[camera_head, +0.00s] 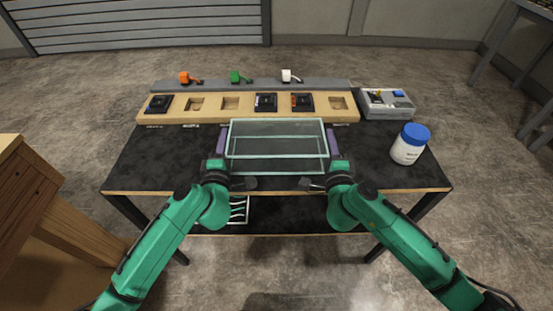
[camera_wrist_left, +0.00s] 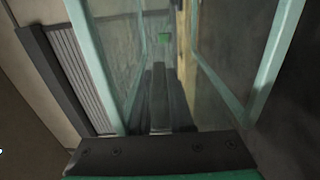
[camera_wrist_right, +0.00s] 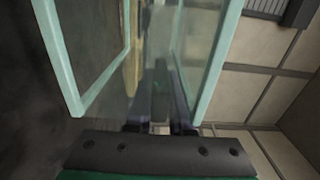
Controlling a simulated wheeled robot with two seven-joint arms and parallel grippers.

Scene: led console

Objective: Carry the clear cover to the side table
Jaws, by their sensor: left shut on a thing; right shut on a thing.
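The clear cover (camera_head: 277,155), a see-through box with pale green edges, is in front of the wooden board, over the dark table. Its walls also fill much of the left wrist view (camera_wrist_left: 283,60) and the right wrist view (camera_wrist_right: 212,60). My left gripper (camera_head: 221,152) is shut on its left side, and my right gripper (camera_head: 337,152) is shut on its right side. Purple parts show at both sides. Whether the cover's lower edge touches the table is hard to tell.
The dark table (camera_head: 140,160) carries a wooden board (camera_head: 215,116) with several square pockets, some holding dark modules. Behind it is a grey strip with orange, green and white pieces. A grey box (camera_head: 386,104) and a blue-lidded jar (camera_head: 409,145) stand right. A wooden cabinet (camera_head: 25,205) stands left.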

